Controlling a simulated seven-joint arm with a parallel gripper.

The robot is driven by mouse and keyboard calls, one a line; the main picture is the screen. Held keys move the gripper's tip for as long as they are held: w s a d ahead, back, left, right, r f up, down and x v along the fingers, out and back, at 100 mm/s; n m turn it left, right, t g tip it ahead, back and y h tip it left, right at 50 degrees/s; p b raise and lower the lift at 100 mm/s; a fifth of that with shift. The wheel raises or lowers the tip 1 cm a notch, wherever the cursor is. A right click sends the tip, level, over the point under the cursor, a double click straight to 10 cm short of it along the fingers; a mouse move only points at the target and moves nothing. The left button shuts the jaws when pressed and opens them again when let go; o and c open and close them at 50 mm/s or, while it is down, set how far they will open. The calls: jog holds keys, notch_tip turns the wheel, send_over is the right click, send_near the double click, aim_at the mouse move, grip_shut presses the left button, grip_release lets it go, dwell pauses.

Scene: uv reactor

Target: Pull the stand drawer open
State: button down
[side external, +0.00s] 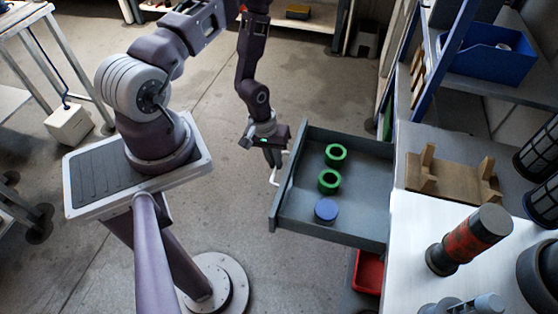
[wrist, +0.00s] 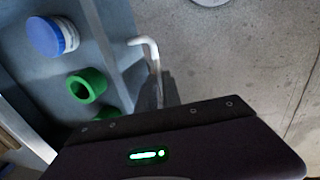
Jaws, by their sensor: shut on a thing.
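The grey stand drawer (side external: 300,207) is pulled well out from the white-topped stand (side external: 398,222). Two green rings (side external: 329,181) and a blue round cap (side external: 326,211) lie in it. My gripper (side external: 275,158) is at the outer side of the drawer front, shut on the white bar handle (side external: 273,178). The wrist view shows the handle (wrist: 151,48) running behind my gripper body, with the drawer (wrist: 25,80) on the left. There, a green ring (wrist: 87,85) and the blue-topped white cap (wrist: 52,37) show inside. My fingertips are mostly hidden.
A red bin (side external: 368,272) sits below the drawer. A wooden rack (side external: 445,180), a red and black cylinder (side external: 468,240) and a blue bin (side external: 490,55) are on the stand side. Open floor (side external: 240,215) lies in front of the drawer.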

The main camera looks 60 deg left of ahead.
jog(key=c, duration=1.5)
grip_release()
jog(key=shift+r, duration=0.1)
jog(key=r, duration=0.4)
jog(key=s+a+r, duration=0.1)
jog(key=r, duration=0.1)
jog(key=shift+r, duration=0.35)
